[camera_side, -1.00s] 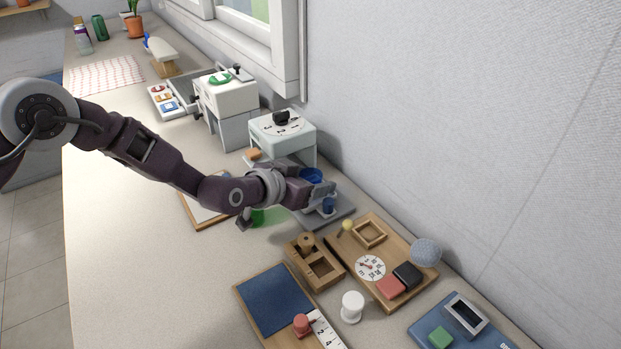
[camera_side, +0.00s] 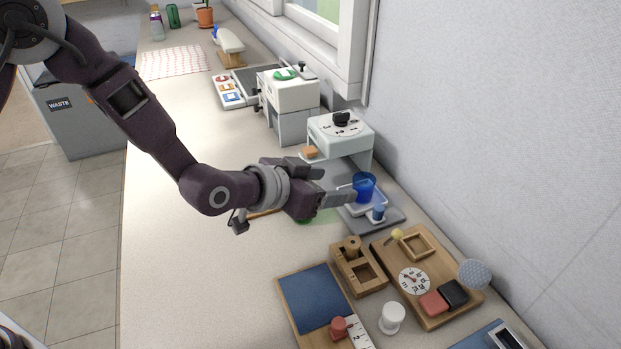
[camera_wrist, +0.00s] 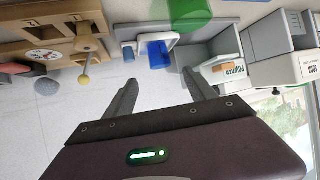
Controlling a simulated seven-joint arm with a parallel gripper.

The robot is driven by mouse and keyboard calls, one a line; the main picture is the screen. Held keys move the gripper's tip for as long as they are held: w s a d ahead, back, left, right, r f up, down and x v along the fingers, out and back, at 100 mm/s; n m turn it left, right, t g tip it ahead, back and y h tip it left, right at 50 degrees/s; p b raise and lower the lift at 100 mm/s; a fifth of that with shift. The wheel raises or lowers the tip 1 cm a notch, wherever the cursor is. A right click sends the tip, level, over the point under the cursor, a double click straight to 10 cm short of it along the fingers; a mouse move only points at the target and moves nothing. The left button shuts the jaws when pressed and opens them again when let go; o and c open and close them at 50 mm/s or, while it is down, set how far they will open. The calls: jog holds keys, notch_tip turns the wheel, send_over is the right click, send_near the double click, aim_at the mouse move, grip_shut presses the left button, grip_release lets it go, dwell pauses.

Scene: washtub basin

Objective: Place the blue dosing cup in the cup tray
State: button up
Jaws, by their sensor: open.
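A blue cup (camera_side: 364,186) stands upright on a small white tray (camera_side: 350,207), which rests on a grey base. It also shows in the wrist view (camera_wrist: 158,56), ahead of the fingers. A smaller blue piece (camera_side: 378,213) sits just in front of the cup. My gripper (camera_side: 338,187) is open, left of the cup, its fingers pointing at it. In the wrist view my gripper (camera_wrist: 159,77) has nothing between its fingers. The exact contact between cup and tray is too small to tell.
A white dispenser with a black knob (camera_side: 340,135) stands behind the cup. A green translucent object (camera_side: 306,219) is partly hidden below my gripper. A wooden block holder (camera_side: 358,268) and a board with a dial (camera_side: 413,281) lie nearer the front.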

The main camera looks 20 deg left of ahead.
jog(key=shift+r, duration=0.1)
jog(key=s+a+r+n+g+y, duration=0.2)
jog(key=s+a+r+y, duration=0.1)
jog(key=s+a+r, duration=1.25)
jog(key=s+a+f+n+g+y, duration=0.1)
jog(key=s+a, duration=0.3)
jog(key=s, duration=0.5)
jog(key=s+a+n+g+y, duration=0.1)
jog(key=s+a+n+g, duration=0.1)
jog(key=s+a, duration=0.3)
jog(key=s, duration=0.4)
jog(key=shift+a+f, duration=0.3)
jog(key=shift+f, duration=0.1)
